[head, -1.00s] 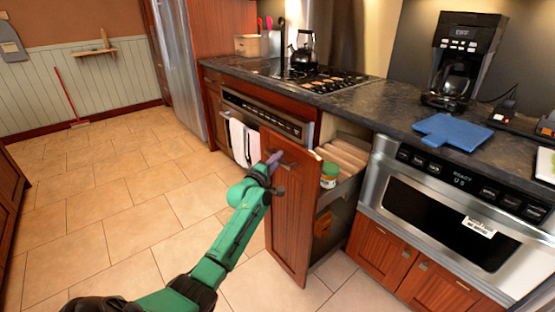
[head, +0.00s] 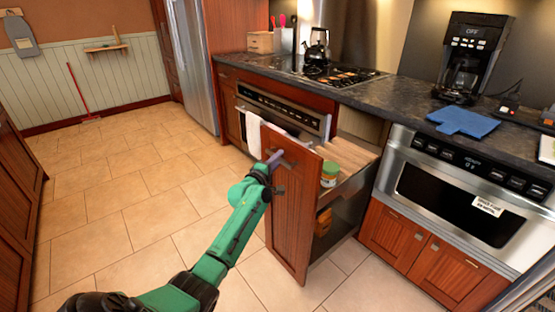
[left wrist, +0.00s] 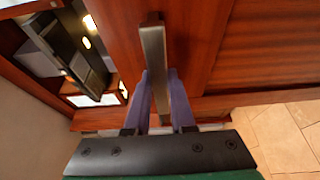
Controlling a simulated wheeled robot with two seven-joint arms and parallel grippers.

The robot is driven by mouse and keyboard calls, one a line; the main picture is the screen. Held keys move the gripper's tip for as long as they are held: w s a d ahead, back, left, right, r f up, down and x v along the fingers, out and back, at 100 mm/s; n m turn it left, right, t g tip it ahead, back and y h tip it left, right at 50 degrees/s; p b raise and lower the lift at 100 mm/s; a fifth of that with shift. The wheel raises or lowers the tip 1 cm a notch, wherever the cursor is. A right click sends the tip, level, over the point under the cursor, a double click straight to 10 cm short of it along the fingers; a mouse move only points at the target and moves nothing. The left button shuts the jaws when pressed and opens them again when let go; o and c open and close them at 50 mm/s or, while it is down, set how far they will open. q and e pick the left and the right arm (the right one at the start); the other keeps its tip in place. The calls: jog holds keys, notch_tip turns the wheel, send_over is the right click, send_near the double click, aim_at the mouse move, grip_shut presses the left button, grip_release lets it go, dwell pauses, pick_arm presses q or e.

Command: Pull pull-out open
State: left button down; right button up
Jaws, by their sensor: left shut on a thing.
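The pull-out (head: 289,217) is a tall narrow red-brown wood front with a shelf unit behind it, standing well out from the counter. A jar with a green lid (head: 329,174) and wooden boards (head: 347,154) are on its upper shelf. My left gripper (head: 272,163) is at the upper part of the front. In the left wrist view its two purple fingers (left wrist: 161,95) stand on either side of the metal bar handle (left wrist: 154,52), shut on it. The right gripper is not in view.
An oven with a white towel (head: 253,135) is left of the pull-out, and a built-in microwave (head: 455,200) is at its right. The tiled floor (head: 140,205) at left is clear.

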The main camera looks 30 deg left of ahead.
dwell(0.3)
pick_arm(q)
jog(key=c, duration=0.8)
grip_release()
jog(key=shift+o, duration=0.2)
jog(key=shift+s, duration=0.2)
jog(key=s+d+p, duration=0.1)
jog(key=s, duration=1.3)
jog(key=shift+d, duration=0.25)
